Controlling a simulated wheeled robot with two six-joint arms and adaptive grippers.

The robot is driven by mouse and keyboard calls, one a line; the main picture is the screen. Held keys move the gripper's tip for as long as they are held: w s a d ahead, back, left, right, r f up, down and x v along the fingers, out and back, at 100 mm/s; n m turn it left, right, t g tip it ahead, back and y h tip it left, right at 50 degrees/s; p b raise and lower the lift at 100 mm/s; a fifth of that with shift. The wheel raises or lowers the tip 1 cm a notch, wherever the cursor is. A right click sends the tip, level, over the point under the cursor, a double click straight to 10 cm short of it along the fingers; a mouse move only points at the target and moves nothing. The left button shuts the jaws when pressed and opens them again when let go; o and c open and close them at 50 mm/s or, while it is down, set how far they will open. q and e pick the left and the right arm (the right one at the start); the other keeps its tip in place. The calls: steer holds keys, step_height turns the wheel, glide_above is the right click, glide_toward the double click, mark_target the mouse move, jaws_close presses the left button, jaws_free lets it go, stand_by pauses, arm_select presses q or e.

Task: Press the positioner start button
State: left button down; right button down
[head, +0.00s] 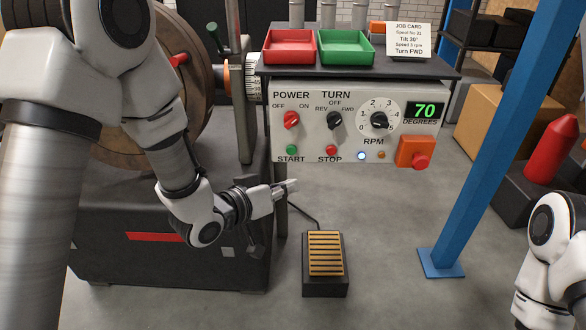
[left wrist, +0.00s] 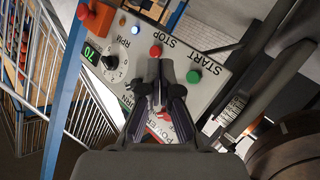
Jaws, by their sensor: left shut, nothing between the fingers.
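The green START button (head: 291,149) is at the lower left of the grey control panel (head: 310,105), with the red STOP button (head: 331,149) to its right. My left gripper (head: 292,185) is shut and empty, a little below the START button in the head view. In the left wrist view, the shut fingertips (left wrist: 158,66) lie between the green START button (left wrist: 193,76) and the red STOP button (left wrist: 155,51). I see no contact with either button. My right arm shows at the lower right, but its gripper is out of view.
The panel also carries a red POWER knob (head: 291,120), a TURN knob (head: 335,120), an RPM dial (head: 379,120), a display reading 70 degrees (head: 425,110) and an orange-boxed red button (head: 418,153). A foot pedal (head: 325,262) stands below. A blue post (head: 490,150) rises at right.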

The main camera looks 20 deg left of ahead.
mark_target(291, 150)
arm_select(q)
steer(key=shift+r, duration=0.1)
steer(key=shift+w+a+p, duration=0.3)
steer(key=shift+w+a, duration=0.1)
steer(key=shift+w, duration=1)
steer(key=shift+w+a+p, duration=0.3)
steer(key=shift+w+a, duration=0.1)
steer(key=shift+w, duration=1)
steer(key=shift+w+a+p, duration=0.3)
steer(key=shift+w+a, duration=0.1)
steer(key=shift+w, duration=1)
steer(key=shift+w, duration=0.1)
steer(key=shift+w, duration=0.15)
steer(key=shift+w+a+p, duration=0.1)
steer(key=shift+w+p, duration=0.05)
steer(key=shift+p, duration=0.15)
